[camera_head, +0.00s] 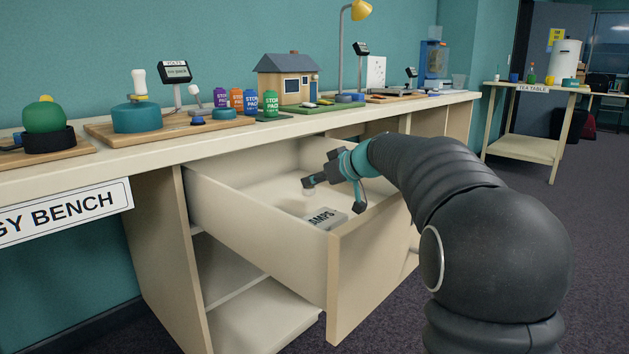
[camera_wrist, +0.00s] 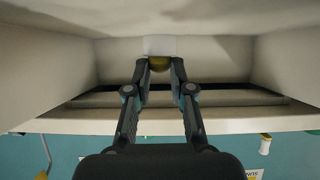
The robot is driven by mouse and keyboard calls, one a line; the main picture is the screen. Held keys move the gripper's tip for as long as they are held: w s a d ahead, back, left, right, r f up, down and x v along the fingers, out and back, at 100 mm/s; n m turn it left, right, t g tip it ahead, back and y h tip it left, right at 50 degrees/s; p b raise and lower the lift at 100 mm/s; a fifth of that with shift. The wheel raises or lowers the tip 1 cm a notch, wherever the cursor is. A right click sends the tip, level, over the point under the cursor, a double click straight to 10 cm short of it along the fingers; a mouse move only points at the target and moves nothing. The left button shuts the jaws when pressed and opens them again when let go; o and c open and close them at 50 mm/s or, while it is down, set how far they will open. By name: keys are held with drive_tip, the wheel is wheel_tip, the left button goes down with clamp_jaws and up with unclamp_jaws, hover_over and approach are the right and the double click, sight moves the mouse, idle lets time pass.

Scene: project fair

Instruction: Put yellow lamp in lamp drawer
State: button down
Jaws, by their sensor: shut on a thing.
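The open lamp drawer (camera_head: 262,243) sticks out from under the bench, with a block marked "...AMPS" (camera_head: 328,219) inside it. My gripper (camera_head: 308,184) is inside the drawer space, behind the block, pointing down. In the wrist view, my gripper (camera_wrist: 160,66) is shut on the yellow lamp (camera_wrist: 159,63), a small yellow piece with a pale part beyond the fingertips. Most of the lamp is hidden by the fingers. In the head view it is too small to make out clearly, and I cannot tell whether it touches the drawer floor.
The bench top (camera_head: 155,154) above holds a green dome (camera_head: 43,116), several coloured pots, a model house (camera_head: 288,78) and a yellow-headed desk lamp (camera_head: 361,10). The drawer's front panel (camera_head: 370,270) stands nearest me. A tea table (camera_head: 530,88) stands at the right, with open floor before it.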

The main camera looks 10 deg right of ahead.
drive_tip(key=shift+f+b, duration=0.35)
drive_tip(key=shift+f, duration=0.05)
drive_tip(key=c, duration=1)
unclamp_jaws()
drive_tip(key=shift+f, duration=0.2)
drive_tip(key=shift+r+p, duration=0.2)
drive_tip(key=shift+p, duration=0.1)
drive_tip(key=v, duration=0.6)
drive_tip(key=r+p+v, duration=0.1)
drive_tip(key=v, duration=0.5)
drive_tip(key=shift+r, duration=0.15)
